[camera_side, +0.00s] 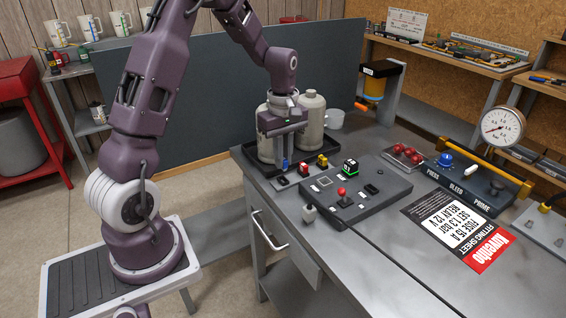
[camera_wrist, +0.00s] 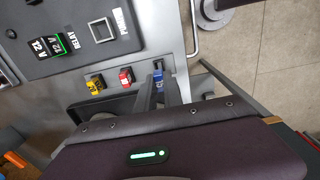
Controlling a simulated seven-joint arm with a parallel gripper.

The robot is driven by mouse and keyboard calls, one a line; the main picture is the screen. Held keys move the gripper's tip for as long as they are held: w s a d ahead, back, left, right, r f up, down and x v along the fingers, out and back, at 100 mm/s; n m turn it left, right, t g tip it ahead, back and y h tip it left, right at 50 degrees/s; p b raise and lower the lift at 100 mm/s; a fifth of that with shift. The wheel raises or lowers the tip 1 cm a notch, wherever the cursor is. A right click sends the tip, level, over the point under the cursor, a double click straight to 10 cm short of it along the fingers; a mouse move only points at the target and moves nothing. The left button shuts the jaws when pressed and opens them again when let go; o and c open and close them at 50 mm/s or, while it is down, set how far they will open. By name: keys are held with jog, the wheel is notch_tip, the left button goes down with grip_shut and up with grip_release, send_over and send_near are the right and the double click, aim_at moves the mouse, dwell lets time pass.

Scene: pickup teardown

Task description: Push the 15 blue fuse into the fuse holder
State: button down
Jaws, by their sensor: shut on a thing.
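The blue fuse (camera_side: 285,164) is upright between the fingertips of my gripper (camera_side: 284,157), low over the left edge of the bench beside the panel. It also shows in the wrist view (camera_wrist: 158,76), between the two dark fingers. My gripper is shut on it. I cannot tell whether the fuse touches the bench. The dark panel (camera_side: 378,208) lies to the right of my gripper. It carries a framed square fitting (camera_side: 325,182) and a dark slot (camera_side: 371,189); I cannot tell which is the fuse holder.
A red fuse (camera_side: 303,170) and a yellow fuse (camera_side: 322,160) stand close to the right of my gripper. A relay (camera_side: 350,167) and a red knob (camera_side: 341,191) rise from the panel. Two canisters (camera_side: 311,118) stand in a tray behind. A fitting sheet (camera_side: 462,226) lies right.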

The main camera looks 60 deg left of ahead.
jog(key=shift+r, duration=0.95)
jog(key=w+d, duration=0.2)
jog(key=w, duration=0.1)
jog(key=w+d+r, duration=0.1)
jog(key=w, duration=0.2)
jog(key=w+d, duration=0.2)
jog(key=w, duration=0.1)
jog(key=shift+w+d+r, duration=0.25)
jog(key=shift+d+r, duration=0.1)
jog(key=w+d+r, duration=0.2)
jog(key=w+d, duration=0.4)
jog(key=d, duration=0.5)
jog(key=shift+f, duration=2.4)
jog(key=shift+f, duration=0.1)
jog(key=shift+f, duration=0.8)
